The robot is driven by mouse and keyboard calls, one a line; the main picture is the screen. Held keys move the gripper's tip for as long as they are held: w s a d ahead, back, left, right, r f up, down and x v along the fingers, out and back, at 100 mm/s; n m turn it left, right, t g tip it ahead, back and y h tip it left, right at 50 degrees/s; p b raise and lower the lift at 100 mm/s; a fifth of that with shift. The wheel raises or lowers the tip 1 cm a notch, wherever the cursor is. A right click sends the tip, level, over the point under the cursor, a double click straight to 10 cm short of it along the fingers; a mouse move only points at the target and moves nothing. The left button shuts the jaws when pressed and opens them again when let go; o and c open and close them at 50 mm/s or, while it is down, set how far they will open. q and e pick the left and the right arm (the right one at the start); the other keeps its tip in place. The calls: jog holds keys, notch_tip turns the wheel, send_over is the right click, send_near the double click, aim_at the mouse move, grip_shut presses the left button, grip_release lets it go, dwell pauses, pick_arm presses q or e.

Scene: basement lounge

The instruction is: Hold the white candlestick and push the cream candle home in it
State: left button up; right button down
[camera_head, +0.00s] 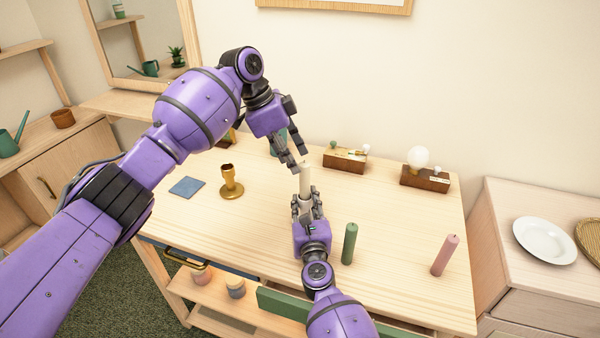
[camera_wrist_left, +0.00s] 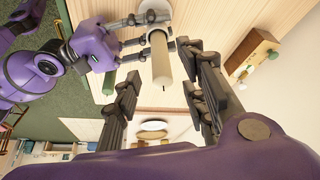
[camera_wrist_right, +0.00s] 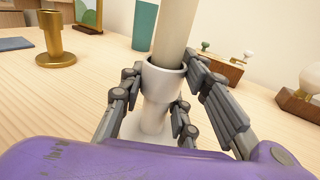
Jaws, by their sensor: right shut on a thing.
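In the right wrist view the candle (camera_wrist_right: 173,32) rises out of the top edge. My left gripper (camera_head: 292,163) is beside and above the candle's top. In the left wrist view its fingers are spread on either side of the candle (camera_wrist_left: 161,65), with gaps showing.
A green candle (camera_head: 349,243) and a pink candle (camera_head: 445,255) stand to the right on the table (camera_head: 260,228). A brass candlestick (camera_head: 231,182) and a blue mat (camera_head: 187,187) are at left.

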pick_arm(q)
jog(key=shift+v, duration=1.65)
pick_arm(e)
jog(key=shift+f, duration=0.2)
jog(key=c, duration=1.5)
grip_release()
jog(key=shift+c, duration=0.2)
jog(key=o, duration=0.3)
jog(key=shift+r, duration=0.1)
